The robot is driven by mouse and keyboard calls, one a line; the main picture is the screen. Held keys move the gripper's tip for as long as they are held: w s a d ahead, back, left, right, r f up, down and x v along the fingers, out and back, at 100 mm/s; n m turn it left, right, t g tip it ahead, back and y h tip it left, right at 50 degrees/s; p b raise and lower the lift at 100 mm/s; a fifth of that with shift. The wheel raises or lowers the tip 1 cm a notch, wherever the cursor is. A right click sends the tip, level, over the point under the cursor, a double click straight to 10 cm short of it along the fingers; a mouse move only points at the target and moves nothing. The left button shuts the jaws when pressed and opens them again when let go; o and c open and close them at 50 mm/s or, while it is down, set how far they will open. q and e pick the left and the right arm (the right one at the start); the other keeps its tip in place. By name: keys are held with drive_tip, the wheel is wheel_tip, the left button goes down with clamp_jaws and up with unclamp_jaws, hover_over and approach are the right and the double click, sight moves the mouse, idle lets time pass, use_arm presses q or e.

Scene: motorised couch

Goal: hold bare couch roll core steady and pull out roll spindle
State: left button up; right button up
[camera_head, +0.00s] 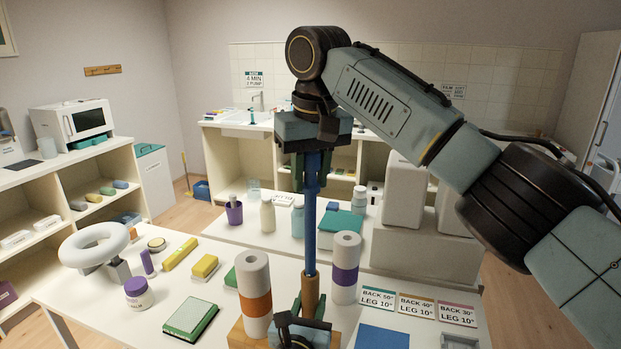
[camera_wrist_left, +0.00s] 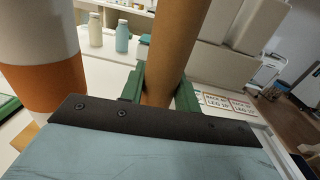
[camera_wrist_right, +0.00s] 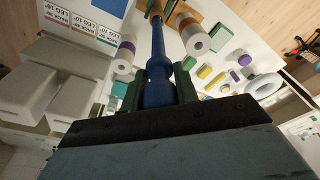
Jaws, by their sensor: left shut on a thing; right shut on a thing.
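A bare brown cardboard core (camera_head: 310,290) stands upright between two paper rolls. My left gripper (camera_head: 308,312) is shut on it low down; in the left wrist view the green fingers (camera_wrist_left: 160,95) sit on both sides of the core (camera_wrist_left: 176,45). The blue roll spindle (camera_head: 311,225) is upright above the core, in line with it. My right gripper (camera_head: 312,165) is shut on its thick upper end, which also shows in the right wrist view (camera_wrist_right: 158,92). The spindle's lower end meets the core's top; how much is inside is hidden.
A roll with an orange band (camera_head: 256,305) and one with a purple band (camera_head: 345,280) stand close on either side. Label cards (camera_head: 415,307) and a blue pad (camera_head: 382,337) lie to the right. Bottles, a purple jar (camera_head: 138,293) and a white ring cushion (camera_head: 93,244) are left and behind.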

drive_tip(key=shift+r, duration=4.7)
drive_tip(key=shift+r, duration=0.15)
use_arm(q)
drive_tip(key=o, duration=1)
drive_tip(key=shift+o, duration=0.2)
